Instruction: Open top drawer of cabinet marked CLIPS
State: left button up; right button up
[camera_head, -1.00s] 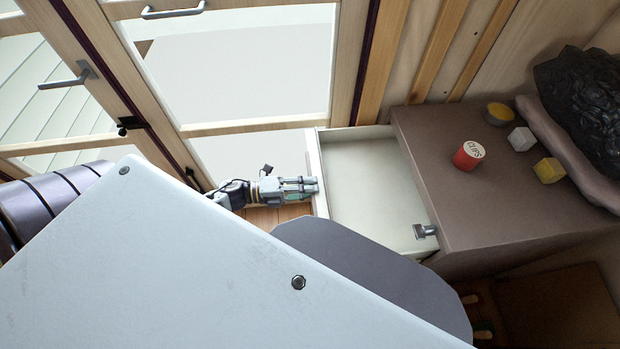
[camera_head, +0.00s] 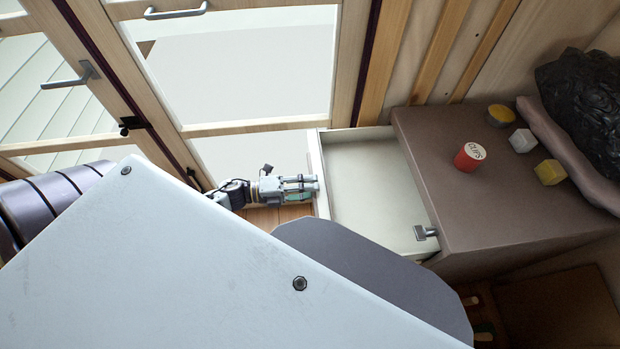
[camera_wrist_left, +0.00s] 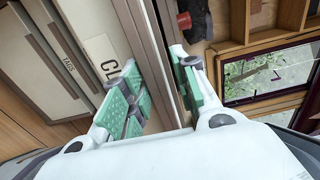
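The cabinet (camera_head: 510,210) has a brown top and stands at the right of the head view. Its top drawer (camera_head: 365,180) is pulled well out and looks empty. A panel lettered "CL" (camera_wrist_left: 92,68) shows in the left wrist view, the rest of the word hidden by a finger. My left gripper (camera_head: 312,188) is at the outer face of the drawer front. In the wrist view its green-padded fingers (camera_wrist_left: 160,85) stand apart, with nothing clearly clamped between them. The drawer's handle is not visible. My right gripper is not in view.
A glazed door (camera_head: 240,70) is behind the drawer.

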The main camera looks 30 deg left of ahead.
pick_arm(q)
jog(key=v, duration=1.1)
jog(key=shift+s+a, duration=0.2)
jog(key=shift+a, duration=0.1)
dwell(0.5)
